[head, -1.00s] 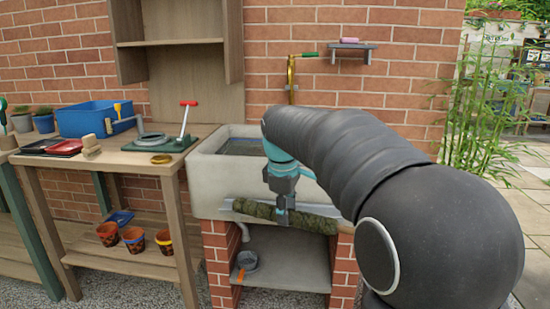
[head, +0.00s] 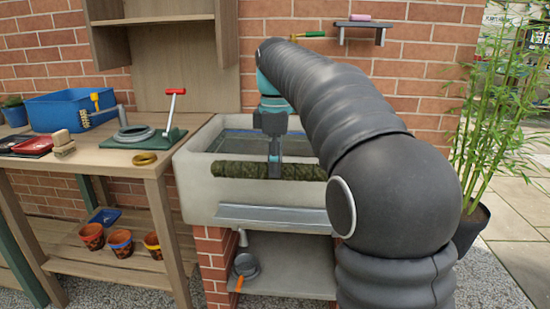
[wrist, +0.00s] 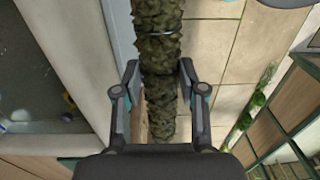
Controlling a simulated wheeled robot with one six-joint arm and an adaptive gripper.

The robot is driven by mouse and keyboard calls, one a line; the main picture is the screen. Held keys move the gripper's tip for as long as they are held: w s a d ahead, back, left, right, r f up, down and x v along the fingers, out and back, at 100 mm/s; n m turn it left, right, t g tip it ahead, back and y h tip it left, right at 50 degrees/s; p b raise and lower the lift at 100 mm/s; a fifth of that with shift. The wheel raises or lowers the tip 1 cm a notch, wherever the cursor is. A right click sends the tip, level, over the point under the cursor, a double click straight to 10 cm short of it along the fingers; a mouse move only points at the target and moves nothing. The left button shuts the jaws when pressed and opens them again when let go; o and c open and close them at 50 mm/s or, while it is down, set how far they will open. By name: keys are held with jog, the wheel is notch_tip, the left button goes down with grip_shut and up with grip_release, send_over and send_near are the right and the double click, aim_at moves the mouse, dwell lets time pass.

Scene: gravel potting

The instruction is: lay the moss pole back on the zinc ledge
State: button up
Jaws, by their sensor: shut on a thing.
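The moss pole (head: 238,169) is a shaggy dark green-brown rod, held level in front of the sink basin and above the zinc ledge in the head view. My gripper (head: 274,174) points down and is shut around the pole near its visible middle. In the wrist view the pole (wrist: 159,45) runs lengthwise between the two fingers of my gripper (wrist: 158,75). My arm hides what lies beyond the pole's right end in the head view. The zinc ledge (head: 272,217) is a bare grey strip along the sink's front, below the pole and apart from it.
The stone sink (head: 196,196) stands on brick piers, with a lower shelf (head: 290,272) holding a grey pot. A wooden bench (head: 105,158) with a blue crate (head: 65,108) and a red-handled tool (head: 174,108) stands at left. Bamboo (head: 490,110) grows at right.

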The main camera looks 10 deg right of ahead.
jog(key=shift+w+d+f, duration=0.25)
jog(key=shift+f, duration=0.3)
jog(key=shift+w+d+f, duration=0.2)
jog(key=shift+d+f, duration=0.05)
jog(key=shift+f, duration=0.25)
jog(key=shift+w+d+f+b, duration=0.2)
jog(key=shift+w+f+b, duration=0.35)
jog(key=shift+f, duration=0.8)
jog(key=shift+w+d+f+b, duration=0.15)
jog(key=shift+w+f+b, duration=0.35)
jog(key=shift+f, duration=0.8)
jog(key=shift+w+d+f+b, duration=0.3)
jog(key=shift+w+f, duration=0.4)
jog(key=shift+f, duration=0.65)
jog(key=shift+w+f+b, duration=0.25)
jog(key=shift+f+b, duration=0.25)
jog(key=shift+f, duration=0.7)
jog(key=shift+w+f+b, duration=0.25)
jog(key=shift+f+b, duration=0.2)
jog(key=shift+f, duration=0.75)
jog(key=shift+f, duration=0.25)
jog(key=o, duration=0.9)
jog(key=shift+o, duration=0.4)
